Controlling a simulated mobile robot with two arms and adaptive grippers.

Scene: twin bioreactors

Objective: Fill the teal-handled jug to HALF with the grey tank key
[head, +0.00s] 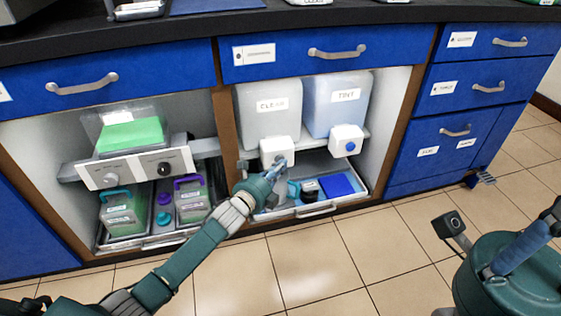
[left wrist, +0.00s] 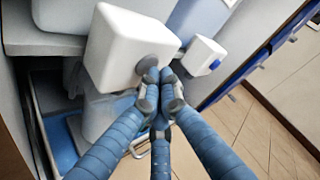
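My left gripper (head: 280,168) reaches into the right cupboard, at the white tap box (head: 272,150) under the tank labelled CLEAR (head: 267,108). In the left wrist view its fingertips (left wrist: 161,90) are drawn together on the round grey key (left wrist: 150,64). A clear jug (left wrist: 98,116) stands under this tap box; its level cannot be read. A teal piece (head: 293,189), perhaps the jug's handle, shows just right of my left gripper in the head view. My right gripper (head: 490,270) is partly visible at the lower right, away from the cupboard; its finger state is unclear.
The tank labelled TINT (head: 345,100) has a tap box with a blue key (head: 350,146). The pull-out tray (head: 318,209) holds a blue block (head: 336,186) and a dark round item (head: 310,189). The left cupboard has green-filled vessels (head: 124,212). Open tiled floor (head: 330,260) lies in front.

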